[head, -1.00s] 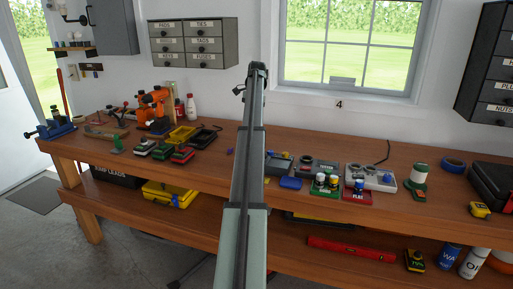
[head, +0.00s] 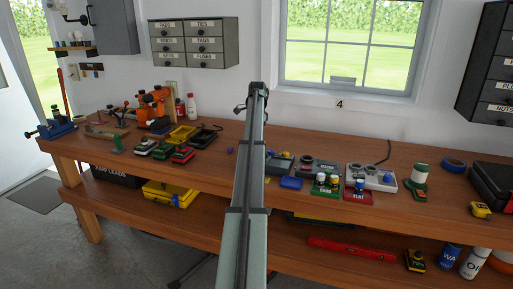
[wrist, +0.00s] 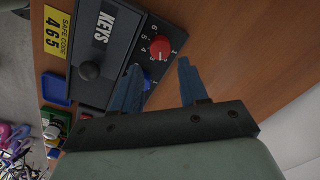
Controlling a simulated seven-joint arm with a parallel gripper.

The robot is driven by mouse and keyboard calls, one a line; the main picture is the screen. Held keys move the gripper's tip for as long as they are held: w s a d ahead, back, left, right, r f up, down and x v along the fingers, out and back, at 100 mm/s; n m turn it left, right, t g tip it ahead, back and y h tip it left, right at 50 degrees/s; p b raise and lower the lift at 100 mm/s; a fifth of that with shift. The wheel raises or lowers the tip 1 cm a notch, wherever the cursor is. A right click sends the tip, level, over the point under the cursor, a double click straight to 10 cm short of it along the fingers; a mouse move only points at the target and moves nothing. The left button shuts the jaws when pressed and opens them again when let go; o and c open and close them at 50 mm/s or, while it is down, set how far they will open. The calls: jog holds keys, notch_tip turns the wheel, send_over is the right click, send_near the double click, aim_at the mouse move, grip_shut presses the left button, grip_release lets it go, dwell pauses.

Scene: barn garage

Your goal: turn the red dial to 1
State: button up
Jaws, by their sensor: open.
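I cannot tell the distance to the dial. In the head view my arm hides the gripper and the dial; part of the box (head: 283,162) shows right of the arm.
Several other devices stand to the right on the wooden bench (head: 330,208). Bare wood lies right of the dial in the wrist view.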

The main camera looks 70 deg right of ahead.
notch_tip(320, 180, down, 6)
jog(key=shift+f, duration=0.25)
jog(key=shift+d, duration=0.1)
jog(key=shift+c, duration=0.3)
jog(key=c, duration=0.7)
jog(key=shift+n, duration=0.4)
jog(key=n, duration=0.5)
jog(key=shift+n, duration=0.4)
jog(key=n, duration=0.5)
jog(key=shift+w+n, duration=0.1)
jog(key=shift+n, duration=0.2)
